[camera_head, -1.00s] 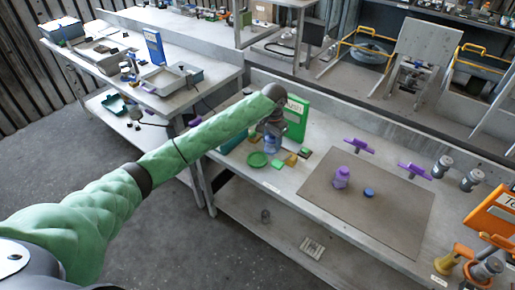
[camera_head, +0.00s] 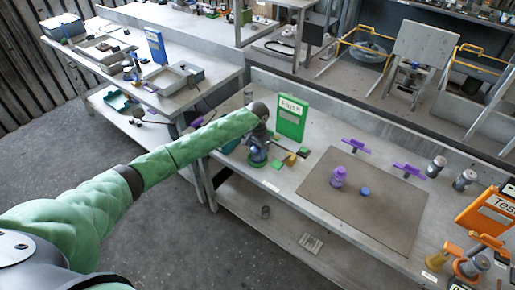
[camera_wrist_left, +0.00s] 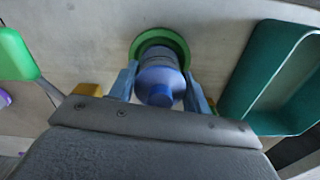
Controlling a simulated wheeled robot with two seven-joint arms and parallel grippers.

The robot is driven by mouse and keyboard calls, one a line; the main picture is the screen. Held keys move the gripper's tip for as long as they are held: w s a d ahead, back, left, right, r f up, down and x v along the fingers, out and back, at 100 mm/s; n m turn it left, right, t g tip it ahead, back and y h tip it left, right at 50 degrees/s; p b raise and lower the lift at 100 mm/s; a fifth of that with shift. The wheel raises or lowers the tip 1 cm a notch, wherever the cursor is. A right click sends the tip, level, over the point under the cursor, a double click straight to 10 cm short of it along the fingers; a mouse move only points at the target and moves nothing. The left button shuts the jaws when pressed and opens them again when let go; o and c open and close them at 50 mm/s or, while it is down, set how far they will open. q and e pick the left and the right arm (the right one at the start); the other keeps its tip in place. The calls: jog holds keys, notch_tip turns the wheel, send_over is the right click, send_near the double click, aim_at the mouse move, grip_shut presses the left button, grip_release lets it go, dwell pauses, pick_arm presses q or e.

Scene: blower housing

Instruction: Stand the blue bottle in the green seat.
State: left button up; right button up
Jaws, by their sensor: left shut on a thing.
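The blue bottle (camera_wrist_left: 160,78) is between the fingers of my left gripper (camera_wrist_left: 160,88), which is shut on it. In the left wrist view its cap end faces the camera and its far end lies over the round green seat (camera_wrist_left: 153,35). I cannot tell whether its base touches the seat. In the head view the left gripper (camera_head: 259,146) is over the green seat (camera_head: 256,163), and the bottle is mostly hidden there by the gripper. My right gripper does not show.
A green sign (camera_head: 291,118) stands behind the seat. A teal tray (camera_wrist_left: 268,75) is close beside it in the wrist view. A brown mat (camera_head: 360,213) holds a purple bottle (camera_head: 338,177) and a blue cap (camera_head: 365,191). Small green and yellow blocks lie right of the seat.

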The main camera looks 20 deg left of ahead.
pick_arm(q)
jog(key=shift+f, duration=0.1)
jog(key=o, duration=1)
jog(key=shift+o, duration=0.3)
